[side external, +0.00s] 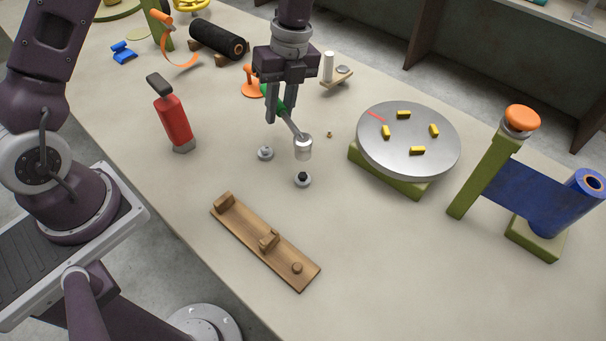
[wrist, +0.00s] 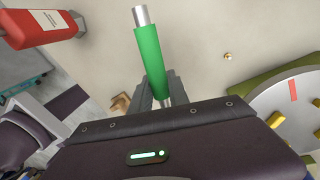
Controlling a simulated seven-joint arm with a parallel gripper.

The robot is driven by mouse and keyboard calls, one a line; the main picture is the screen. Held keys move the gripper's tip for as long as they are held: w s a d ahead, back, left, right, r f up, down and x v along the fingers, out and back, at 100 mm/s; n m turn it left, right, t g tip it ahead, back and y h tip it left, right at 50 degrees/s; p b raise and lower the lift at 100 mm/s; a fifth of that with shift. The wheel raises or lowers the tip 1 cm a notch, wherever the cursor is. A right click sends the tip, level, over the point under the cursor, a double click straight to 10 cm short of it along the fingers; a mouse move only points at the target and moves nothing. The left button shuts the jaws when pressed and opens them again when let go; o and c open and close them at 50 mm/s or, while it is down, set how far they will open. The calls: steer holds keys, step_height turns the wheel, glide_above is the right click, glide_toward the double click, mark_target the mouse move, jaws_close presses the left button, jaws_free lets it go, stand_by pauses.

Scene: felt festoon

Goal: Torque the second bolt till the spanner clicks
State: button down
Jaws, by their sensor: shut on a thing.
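My gripper (side external: 280,114) is shut on the green handle of the spanner (side external: 282,107), above the table. The spanner slants down to the right, and its silver socket head (side external: 303,147) is lowest. The green handle also fills the middle of the wrist view (wrist: 152,58), between the fingers (wrist: 157,92); the socket is not seen there. One bolt (side external: 303,179), with a dark top on a pale round base, stands just below the socket and looks apart from it. Another bolt (side external: 265,153) on a similar base is to the left. Which is the second bolt I cannot tell.
A wooden rack (side external: 250,233) lies empty in front. A grey disc (side external: 390,155) with several yellow blocks stands to the right, beside a blue roll (side external: 560,210) on a green frame. A red bottle-like thing (side external: 173,120) stands left. Bare table lies between rack and disc.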

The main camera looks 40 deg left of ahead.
steer(key=shift+f, duration=2.4)
steer(key=shift+f, duration=0.15)
steer(key=shift+f, duration=0.9)
steer(key=shift+w+d+m, duration=0.2)
steer(key=shift+w+m, duration=0.15)
steer(key=shift+m, duration=0.05)
steer(key=w+d+m, duration=0.1)
steer(key=m, duration=0.1)
steer(key=w+d+m, duration=0.1)
steer(key=w+m, duration=0.1)
steer(key=w+d+m+y, duration=0.1)
steer(key=d+m, duration=0.1)
steer(key=shift+w+f+m+t, duration=0.1)
steer(key=shift+w+m+t, duration=0.05)
steer(key=shift+m+t, duration=0.25)
steer(key=shift+w+d+m, duration=0.35)
steer(key=shift+d+m, duration=0.45)
steer(key=shift+m, duration=0.3)
steer(key=shift+r, duration=2.15)
